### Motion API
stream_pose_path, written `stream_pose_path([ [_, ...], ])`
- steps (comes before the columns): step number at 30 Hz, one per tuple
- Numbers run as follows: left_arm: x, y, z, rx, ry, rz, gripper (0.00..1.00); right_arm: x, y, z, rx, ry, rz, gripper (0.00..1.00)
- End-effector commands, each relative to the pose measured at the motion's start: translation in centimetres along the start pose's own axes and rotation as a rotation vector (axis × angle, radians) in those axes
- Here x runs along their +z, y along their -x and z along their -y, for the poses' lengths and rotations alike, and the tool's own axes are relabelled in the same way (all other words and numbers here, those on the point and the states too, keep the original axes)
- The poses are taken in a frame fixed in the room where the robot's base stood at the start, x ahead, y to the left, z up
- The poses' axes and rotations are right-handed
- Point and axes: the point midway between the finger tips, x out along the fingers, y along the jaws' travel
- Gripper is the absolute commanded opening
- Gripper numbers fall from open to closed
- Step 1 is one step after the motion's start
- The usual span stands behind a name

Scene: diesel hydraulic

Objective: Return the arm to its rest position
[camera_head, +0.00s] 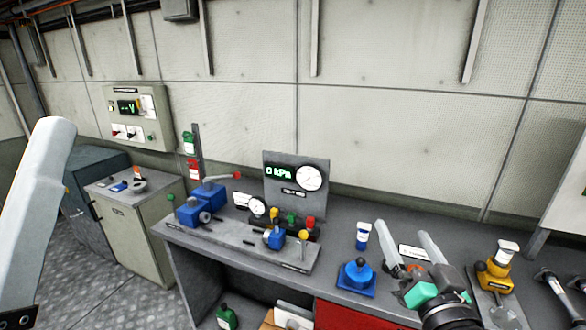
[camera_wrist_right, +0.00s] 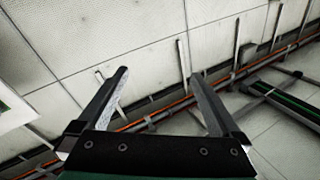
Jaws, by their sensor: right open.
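My right gripper (camera_head: 402,248) is at the lower right of the head view, raised in front of the workbench. Its two fingers are spread apart with nothing between them. In the right wrist view its open fingers (camera_wrist_right: 158,92) point toward the wall and the pipes along it, and the space between them is empty. A pale link of my left arm crosses the left edge of the head view. My left gripper is not in view.
The workbench (camera_head: 215,243) holds a gauge panel (camera_head: 290,180), blue valve units (camera_head: 205,200), a blue knobbed block (camera_head: 356,276), a white-and-blue tube (camera_head: 362,236) and a yellow device (camera_head: 497,268). A cabinet (camera_head: 150,225) stands at the left. The wall (camera_head: 390,90) is behind.

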Motion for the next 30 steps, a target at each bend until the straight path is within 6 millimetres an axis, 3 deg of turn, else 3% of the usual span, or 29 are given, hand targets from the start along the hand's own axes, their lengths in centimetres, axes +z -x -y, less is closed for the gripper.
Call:
stream_pose_path([
  [1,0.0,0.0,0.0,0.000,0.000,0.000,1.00,-4.1,1.2,2.2,-0.047,0.014,-0.095,1.00],
  [6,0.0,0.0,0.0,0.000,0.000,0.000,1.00,-15.8,8.2,7.6,-0.169,0.083,-0.411,1.00],
  [10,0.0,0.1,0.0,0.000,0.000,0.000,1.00,-21.2,14.2,9.3,-0.209,0.149,-0.610,1.00],
  [12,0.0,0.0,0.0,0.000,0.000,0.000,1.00,-22.5,16.6,9.7,-0.214,0.187,-0.680,1.00],
  [14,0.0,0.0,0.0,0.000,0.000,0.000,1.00,-23.1,17.8,9.9,-0.207,0.231,-0.716,1.00],
  [30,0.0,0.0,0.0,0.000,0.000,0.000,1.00,-22.9,17.4,9.8,-0.188,0.275,-0.712,1.00],
])
